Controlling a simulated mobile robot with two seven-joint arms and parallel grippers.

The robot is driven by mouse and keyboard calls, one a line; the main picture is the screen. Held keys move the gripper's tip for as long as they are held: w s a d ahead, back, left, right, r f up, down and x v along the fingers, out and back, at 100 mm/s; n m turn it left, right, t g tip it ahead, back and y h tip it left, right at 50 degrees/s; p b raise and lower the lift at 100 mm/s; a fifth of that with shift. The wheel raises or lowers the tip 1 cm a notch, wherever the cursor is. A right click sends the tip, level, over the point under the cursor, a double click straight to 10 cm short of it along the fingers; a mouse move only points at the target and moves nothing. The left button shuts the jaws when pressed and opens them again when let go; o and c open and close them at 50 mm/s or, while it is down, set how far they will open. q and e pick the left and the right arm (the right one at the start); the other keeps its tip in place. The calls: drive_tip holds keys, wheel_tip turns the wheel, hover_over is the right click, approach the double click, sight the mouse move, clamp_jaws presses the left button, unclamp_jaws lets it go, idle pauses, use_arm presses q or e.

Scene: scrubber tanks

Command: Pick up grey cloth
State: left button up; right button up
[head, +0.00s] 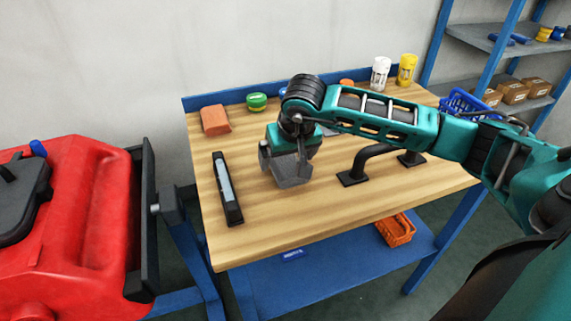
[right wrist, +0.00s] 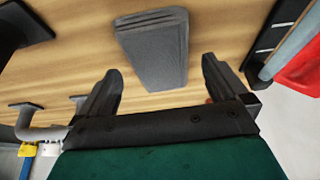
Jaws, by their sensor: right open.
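The grey cloth (head: 292,174) lies folded on the wooden workbench (head: 262,226), partly hidden by my right gripper in the head view. In the right wrist view the cloth (right wrist: 155,50) shows its stacked folds at the far end. My right gripper (head: 284,155) hangs over the cloth, pointing down. Its two black fingers (right wrist: 161,70) stand apart with the near end of the cloth between them in the picture. The fingers are open and hold nothing. I cannot tell the exact height left above the cloth. My left gripper is not in view.
A black holder with a pale bar (head: 227,188) lies left of the cloth. A black bent handle (head: 365,163) is fixed to the right. An orange block (head: 214,120) and green tin (head: 257,102) sit at the back. A red tank (head: 85,220) stands left of the bench.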

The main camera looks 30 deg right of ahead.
sight(286, 162)
drive_tip(key=shift+x, duration=0.85)
drive_tip(key=shift+c, duration=0.3)
drive_tip(key=c, duration=1)
drive_tip(key=shift+r, duration=0.15)
wheel_tip(286, 162, up, 20)
drive_tip(key=p, duration=0.1)
